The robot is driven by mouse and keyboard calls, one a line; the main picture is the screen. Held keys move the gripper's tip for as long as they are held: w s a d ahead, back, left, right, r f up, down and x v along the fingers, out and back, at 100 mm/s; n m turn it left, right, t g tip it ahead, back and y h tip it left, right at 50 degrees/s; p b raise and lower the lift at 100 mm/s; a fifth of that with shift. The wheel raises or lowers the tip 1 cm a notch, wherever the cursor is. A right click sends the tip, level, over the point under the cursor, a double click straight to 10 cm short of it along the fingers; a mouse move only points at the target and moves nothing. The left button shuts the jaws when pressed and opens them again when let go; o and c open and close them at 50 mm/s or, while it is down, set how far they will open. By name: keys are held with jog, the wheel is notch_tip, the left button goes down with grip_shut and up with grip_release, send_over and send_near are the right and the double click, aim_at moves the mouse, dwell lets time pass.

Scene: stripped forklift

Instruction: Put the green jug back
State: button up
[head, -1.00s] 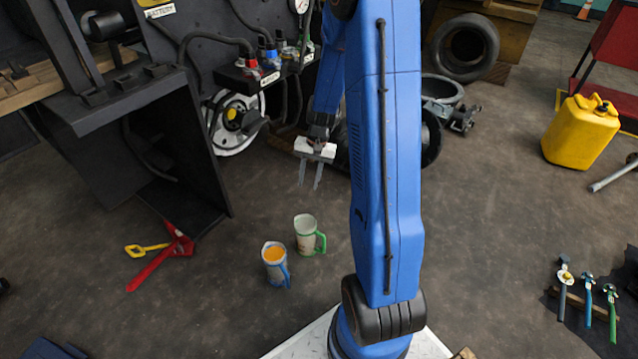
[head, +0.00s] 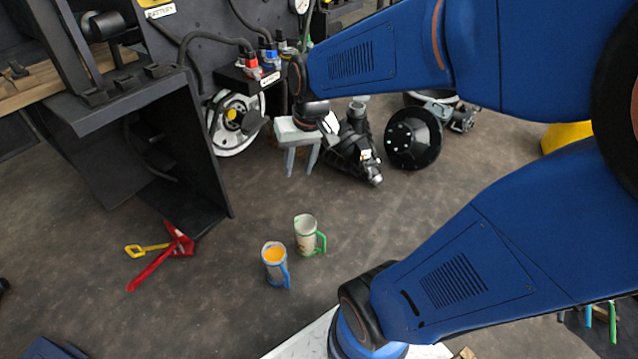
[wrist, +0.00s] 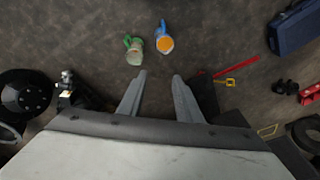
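The green jug (head: 307,234) is a pale, translucent jug with a green handle. It stands upright on the floor, just behind and right of a blue-handled jug (head: 273,262) with orange contents. In the wrist view the green jug (wrist: 134,51) is left of the blue-handled jug (wrist: 164,38), beyond my fingertips. My gripper (head: 299,172) is open and empty, fingers pointing down, above the floor and behind the jugs. In the wrist view my gripper (wrist: 160,75) shows two parted fingers with bare floor between them.
A red tool (head: 160,262) and a yellow-handled piece (head: 146,250) lie on the floor at left. The black forklift panel (head: 165,150) stands behind them. Dark machine parts (head: 357,150) and a black disc (head: 412,138) lie behind my gripper. Floor around the jugs is clear.

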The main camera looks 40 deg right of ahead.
jog(key=s+a+r+n+t, duration=0.1)
jog(key=s+r, duration=0.1)
jog(key=s, duration=0.4)
jog(key=s+a+r+n+t, duration=0.1)
jog(key=s+r+n, duration=0.1)
jog(key=s, duration=0.4)
jog(key=shift+s+a+r+h, duration=0.15)
jog(key=shift+a+r+h, duration=0.15)
jog(key=shift+r, duration=0.15)
